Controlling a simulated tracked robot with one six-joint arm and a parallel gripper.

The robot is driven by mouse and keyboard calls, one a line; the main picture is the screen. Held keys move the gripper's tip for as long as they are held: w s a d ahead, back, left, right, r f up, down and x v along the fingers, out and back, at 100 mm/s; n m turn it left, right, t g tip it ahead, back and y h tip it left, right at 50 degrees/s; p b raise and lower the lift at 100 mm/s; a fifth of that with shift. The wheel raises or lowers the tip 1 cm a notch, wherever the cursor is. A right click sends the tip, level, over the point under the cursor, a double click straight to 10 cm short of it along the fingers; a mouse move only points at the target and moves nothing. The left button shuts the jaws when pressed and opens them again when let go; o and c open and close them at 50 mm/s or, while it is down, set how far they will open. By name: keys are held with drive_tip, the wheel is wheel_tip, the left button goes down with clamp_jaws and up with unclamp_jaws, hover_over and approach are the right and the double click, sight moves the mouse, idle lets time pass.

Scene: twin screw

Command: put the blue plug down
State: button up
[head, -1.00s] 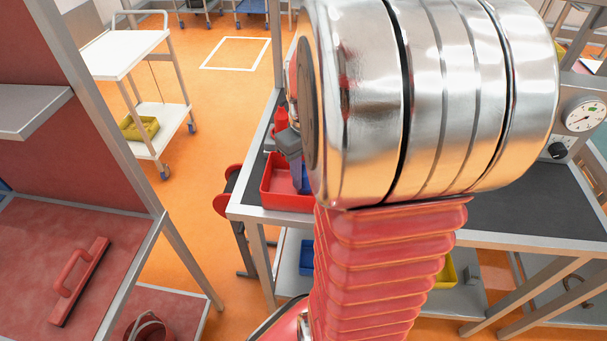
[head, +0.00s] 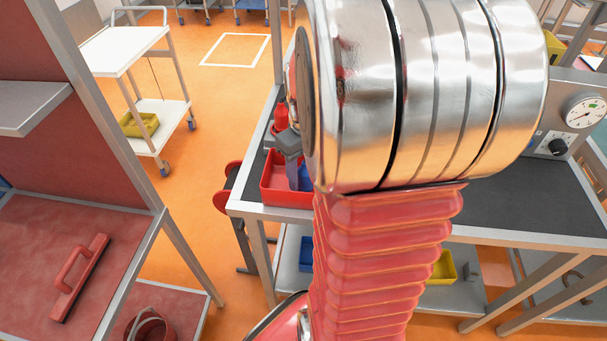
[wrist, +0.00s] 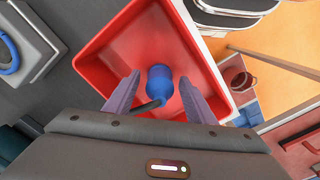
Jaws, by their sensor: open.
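The blue plug (wrist: 160,84) lies in the red tray (wrist: 100,63) on the dark bench top. In the wrist view it sits between the two fingers of my gripper (wrist: 158,92), with a gap on each side. My gripper is open. In the head view my gripper (head: 294,165) points down into the red tray (head: 286,200) at the bench's left end. Part of the blue plug (head: 305,178) shows there; my own arm hides the rest.
A blue ring (wrist: 8,52) on a grey block lies left of the tray in the wrist view. A gauge panel (head: 582,115) stands at the right of the bench. The dark bench top (head: 510,190) right of my arm is clear. A white trolley (head: 125,50) stands at the back left.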

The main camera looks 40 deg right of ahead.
drive_tip(key=shift+r, duration=0.1)
wheel_tip(320, 180, up, 13)
drive_tip(key=shift+r, duration=0.1)
idle(0.6)
idle(0.4)
drive_tip(key=shift+a, duration=0.2)
drive_tip(key=s+a+t, duration=0.2)
drive_tip(key=a, duration=0.9)
drive_tip(key=s+a+n+t, duration=0.1)
drive_tip(key=a+t, duration=0.2)
drive_tip(key=a, duration=0.9)
drive_tip(key=shift+s+a+f+t, duration=0.25)
drive_tip(key=shift+s+f+t, duration=0.05)
drive_tip(key=shift+s+f, duration=0.1)
